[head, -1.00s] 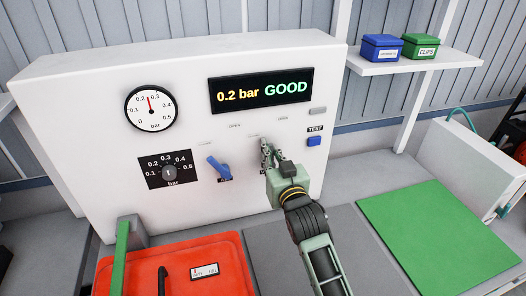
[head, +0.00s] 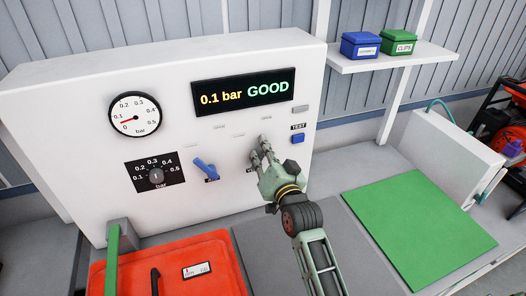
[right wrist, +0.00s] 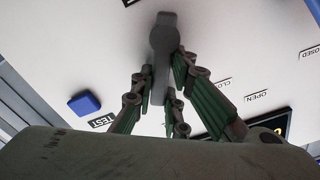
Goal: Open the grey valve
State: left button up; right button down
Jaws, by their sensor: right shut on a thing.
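The grey valve's lever (right wrist: 162,45) shows in the right wrist view, running down from its round hub between my fingers. My right gripper (right wrist: 160,95) is shut on this lever. In the head view my right gripper (head: 260,152) is at the white panel, to the right of the blue valve (head: 206,168), and hides most of the grey valve. OPEN (right wrist: 257,96) and CLOSED labels are on the panel near the lever. The display (head: 243,92) reads 0.1 bar GOOD. The gauge (head: 135,114) needle points near 0.1. My left gripper is not in view.
A blue TEST button (head: 298,139) is close right of my gripper. A regulator knob (head: 156,176) is at the panel's lower left. A red case (head: 215,250) lies in front, and a green mat (head: 420,225) lies to the right. Blue and green boxes stand on a shelf (head: 395,60).

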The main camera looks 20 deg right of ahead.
jog(key=shift+d+f, duration=0.1)
jog(key=shift+f, duration=0.25)
jog(key=c, duration=1.7)
grip_release()
jog(key=shift+s, duration=0.1)
jog(key=shift+r, duration=0.15)
jog(key=s, duration=1.2)
